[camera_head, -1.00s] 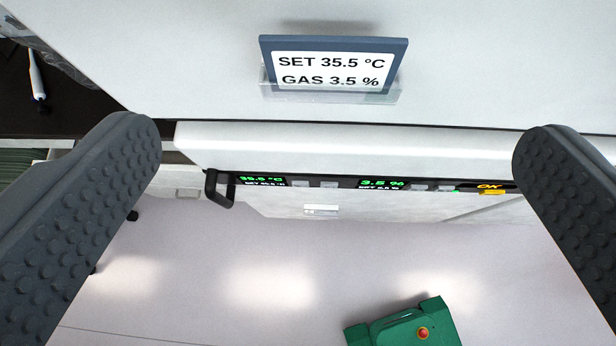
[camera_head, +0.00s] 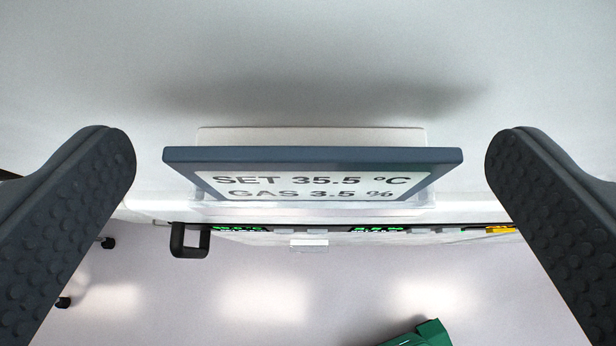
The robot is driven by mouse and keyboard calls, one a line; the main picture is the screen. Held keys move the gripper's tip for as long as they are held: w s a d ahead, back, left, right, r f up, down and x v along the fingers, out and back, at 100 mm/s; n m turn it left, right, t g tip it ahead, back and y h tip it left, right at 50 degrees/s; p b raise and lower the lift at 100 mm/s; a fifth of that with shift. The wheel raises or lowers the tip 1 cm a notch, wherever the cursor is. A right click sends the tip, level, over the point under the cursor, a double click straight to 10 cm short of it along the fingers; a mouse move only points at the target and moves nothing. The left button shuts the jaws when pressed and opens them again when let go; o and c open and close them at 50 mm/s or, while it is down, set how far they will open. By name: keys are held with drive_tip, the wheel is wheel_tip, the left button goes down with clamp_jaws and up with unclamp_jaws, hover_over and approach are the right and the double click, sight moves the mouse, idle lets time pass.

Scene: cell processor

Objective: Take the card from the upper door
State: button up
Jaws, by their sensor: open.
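The card (camera_head: 313,156) has a blue frame and a white face reading "SET 35.5 °C, GAS 3.5 %". It stands in a clear holder (camera_head: 310,206) on the pale upper door (camera_head: 320,60), seen steeply from above its top edge. My gripper (camera_head: 310,155) is open, with one dark, studded finger on each side of the card. Gaps show between both fingers and the card's ends, and neither touches it. The lower part of the card is seen through the clear holder.
Below the door are a dark handle (camera_head: 190,240) and green displays (camera_head: 375,229). A yellow display (camera_head: 501,229) shows at the right. A green object (camera_head: 420,336) is on the pale floor (camera_head: 250,295) far below.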

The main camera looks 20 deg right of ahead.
drive_tip(key=shift+c, duration=0.3)
drive_tip(key=c, duration=1.4)
drive_tip(key=shift+r, duration=0.7)
drive_tip(key=shift+r, duration=1.25)
